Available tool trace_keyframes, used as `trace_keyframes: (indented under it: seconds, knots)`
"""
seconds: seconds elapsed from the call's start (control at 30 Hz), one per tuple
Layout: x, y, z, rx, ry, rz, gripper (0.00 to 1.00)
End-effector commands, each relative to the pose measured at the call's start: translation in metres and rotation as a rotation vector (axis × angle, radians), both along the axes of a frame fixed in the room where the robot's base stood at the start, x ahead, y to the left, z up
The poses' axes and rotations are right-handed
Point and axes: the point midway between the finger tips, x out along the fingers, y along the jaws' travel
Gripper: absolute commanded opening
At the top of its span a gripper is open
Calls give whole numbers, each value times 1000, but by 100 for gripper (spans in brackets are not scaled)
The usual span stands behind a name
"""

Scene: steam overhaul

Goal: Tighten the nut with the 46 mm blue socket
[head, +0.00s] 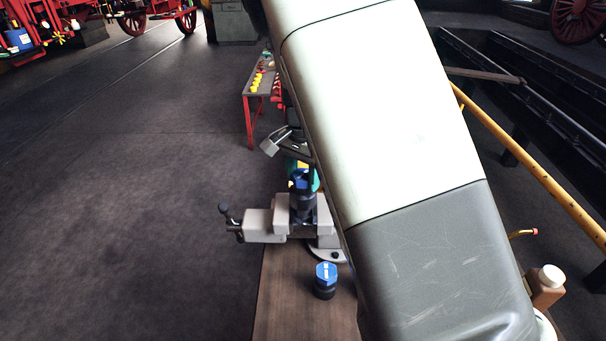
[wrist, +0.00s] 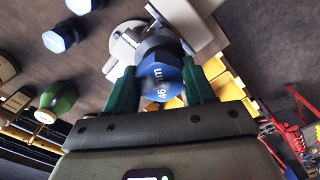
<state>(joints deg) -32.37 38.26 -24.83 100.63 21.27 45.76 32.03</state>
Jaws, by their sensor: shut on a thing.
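The 46 mm blue socket (wrist: 160,78), marked "46 mm", is held between the green fingers of my gripper (wrist: 158,88). In the head view the blue socket (head: 301,181) stands upright over the jaws of a grey vise (head: 265,222), with a dark cylindrical part beneath its blue top. My gripper is shut on the socket; my arm partly covers it in the head view. The vise also shows behind the socket in the wrist view (wrist: 200,30). The nut is not visible, so I cannot tell whether the socket is seated on it.
Another blue-topped socket (head: 326,274) stands on the wooden bench (head: 285,300) in front of the vise. The wrist view shows two blue-topped pieces (wrist: 60,38) and a green object (wrist: 58,97). A red-legged table (head: 248,92) with small parts stands behind. Open floor lies left; a yellow rail (head: 540,180) runs right.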

Motion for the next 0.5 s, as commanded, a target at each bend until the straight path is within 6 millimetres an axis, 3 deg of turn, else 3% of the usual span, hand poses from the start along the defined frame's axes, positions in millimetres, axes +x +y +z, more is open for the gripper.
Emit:
trace_keyframes:
  seconds: [0.4, 0.5]
  knots:
    - [0, 0, 1, 1, 0, -96, 0]
    - [0, 0, 1, 1, -1, -189, 0]
